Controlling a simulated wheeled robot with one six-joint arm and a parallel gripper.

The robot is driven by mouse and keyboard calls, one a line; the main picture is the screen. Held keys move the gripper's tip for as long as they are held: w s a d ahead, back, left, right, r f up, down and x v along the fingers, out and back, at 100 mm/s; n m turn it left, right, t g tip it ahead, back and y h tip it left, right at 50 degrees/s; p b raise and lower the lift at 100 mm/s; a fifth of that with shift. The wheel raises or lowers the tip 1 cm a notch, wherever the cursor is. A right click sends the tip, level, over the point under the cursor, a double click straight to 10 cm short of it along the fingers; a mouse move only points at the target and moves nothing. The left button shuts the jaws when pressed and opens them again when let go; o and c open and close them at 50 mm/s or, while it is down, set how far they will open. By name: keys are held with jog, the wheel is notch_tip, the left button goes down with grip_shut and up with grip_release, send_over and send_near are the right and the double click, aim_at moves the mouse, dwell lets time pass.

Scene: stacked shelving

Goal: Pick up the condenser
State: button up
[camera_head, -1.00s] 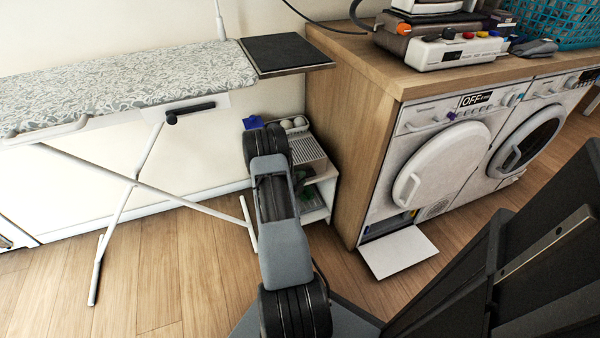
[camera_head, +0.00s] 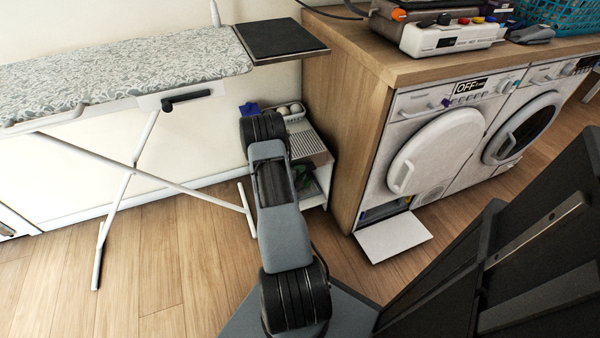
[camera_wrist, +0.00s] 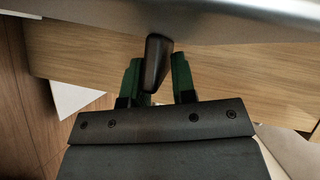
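I cannot single out the condenser with certainty. In the wrist view, my gripper (camera_wrist: 157,70) has its two green fingers apart, with a dark handle-like piece (camera_wrist: 156,62) between them. This piece meets a smooth grey body (camera_wrist: 215,17) across the top of the view. Whether the fingers press on the dark piece does not show. In the head view, my arm hides most of my gripper and part of the small white shelf unit behind it. A bit of green shows at the shelf's lower level.
A wooden counter (camera_head: 335,140) stands right of the shelf unit (camera_head: 312,200), over a dryer (camera_head: 435,150) with its bottom flap (camera_head: 393,238) open. An ironing board (camera_head: 120,72) with thin crossed legs stands at left. Wooden floor (camera_head: 170,260) is clear in front of it.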

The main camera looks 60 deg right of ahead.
jog(key=o, duration=0.5)
jog(key=shift+o, duration=0.2)
jog(key=p+v, duration=0.3)
jog(key=v, duration=0.5)
jog(key=shift+s+f, duration=0.1)
